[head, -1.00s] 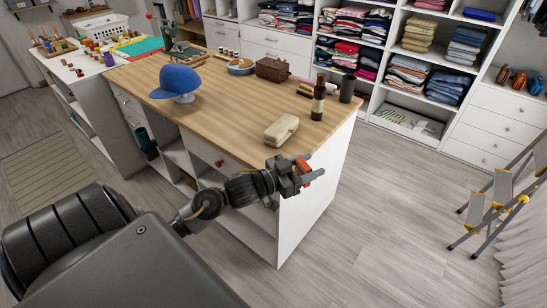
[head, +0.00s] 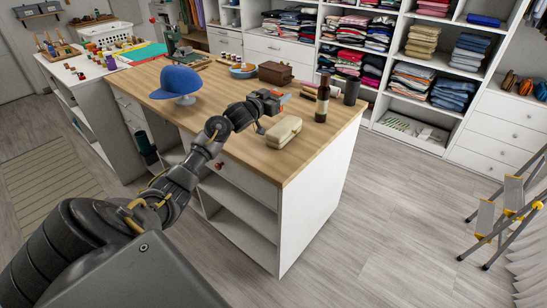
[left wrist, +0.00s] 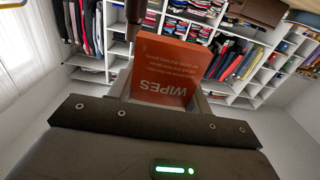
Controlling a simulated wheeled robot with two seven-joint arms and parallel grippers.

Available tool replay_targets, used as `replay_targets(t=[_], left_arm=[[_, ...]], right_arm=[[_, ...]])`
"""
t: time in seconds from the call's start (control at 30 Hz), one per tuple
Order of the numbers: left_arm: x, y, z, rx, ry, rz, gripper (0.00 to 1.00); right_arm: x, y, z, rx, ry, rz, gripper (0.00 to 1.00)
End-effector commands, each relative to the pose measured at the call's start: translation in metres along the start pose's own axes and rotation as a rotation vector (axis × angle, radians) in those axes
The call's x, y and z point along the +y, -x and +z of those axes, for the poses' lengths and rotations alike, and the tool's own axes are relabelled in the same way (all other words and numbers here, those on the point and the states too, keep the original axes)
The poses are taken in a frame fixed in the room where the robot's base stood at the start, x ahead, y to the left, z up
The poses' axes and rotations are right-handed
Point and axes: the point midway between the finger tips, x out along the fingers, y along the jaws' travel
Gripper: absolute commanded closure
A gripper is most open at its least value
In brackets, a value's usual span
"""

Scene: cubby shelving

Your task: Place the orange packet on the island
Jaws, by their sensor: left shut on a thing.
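The orange packet (left wrist: 170,75), printed "WIPES", fills the middle of the left wrist view. My left gripper (head: 270,99) is shut on it; only a small orange part of the packet (head: 277,94) shows in the head view. The gripper is over the wooden top of the island (head: 235,125), behind the beige case and left of the brown bottle. I cannot tell whether the packet touches the top. My right gripper is not in view.
On the island stand a beige case (head: 284,131), a brown bottle (head: 322,98), a dark cup (head: 352,92), a brown box (head: 275,73) and a blue cap (head: 180,81) on a stand. A yellow-and-grey step ladder (head: 505,210) stands at right.

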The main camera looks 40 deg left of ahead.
Motion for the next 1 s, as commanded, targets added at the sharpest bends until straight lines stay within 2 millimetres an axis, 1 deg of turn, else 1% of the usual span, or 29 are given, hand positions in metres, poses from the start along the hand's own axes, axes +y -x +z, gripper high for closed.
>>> replay_targets(t=[0.03,0.33,0.37,0.43,0.5,0.6,0.7,0.87,1.0], left_arm=[[0.007,0.008,0.003,-0.005,0.0,0.004,0.73],[0.051,0.072,0.035,-0.005,0.003,0.004,0.73],[0.054,0.075,0.046,-0.008,0.005,0.003,0.73],[0.059,0.084,0.059,-0.007,0.004,0.002,0.73],[0.064,0.09,0.069,-0.005,0.003,0.001,0.73],[0.069,0.097,0.08,-0.003,0.003,0.0,0.73],[0.071,0.1,0.085,-0.001,0.001,0.002,0.73],[0.072,0.101,0.087,-0.001,0.001,0.002,0.73],[0.077,0.108,0.102,-0.005,0.003,0.001,0.73]], right_arm=[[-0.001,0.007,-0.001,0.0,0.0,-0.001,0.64],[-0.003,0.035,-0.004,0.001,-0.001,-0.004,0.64],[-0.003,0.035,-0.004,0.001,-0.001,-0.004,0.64],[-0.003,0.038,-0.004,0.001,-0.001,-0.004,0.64],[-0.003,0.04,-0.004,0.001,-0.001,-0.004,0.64],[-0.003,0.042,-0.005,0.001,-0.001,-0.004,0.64],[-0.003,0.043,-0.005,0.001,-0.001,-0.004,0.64],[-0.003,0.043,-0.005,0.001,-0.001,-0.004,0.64],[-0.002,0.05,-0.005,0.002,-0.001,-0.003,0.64]])
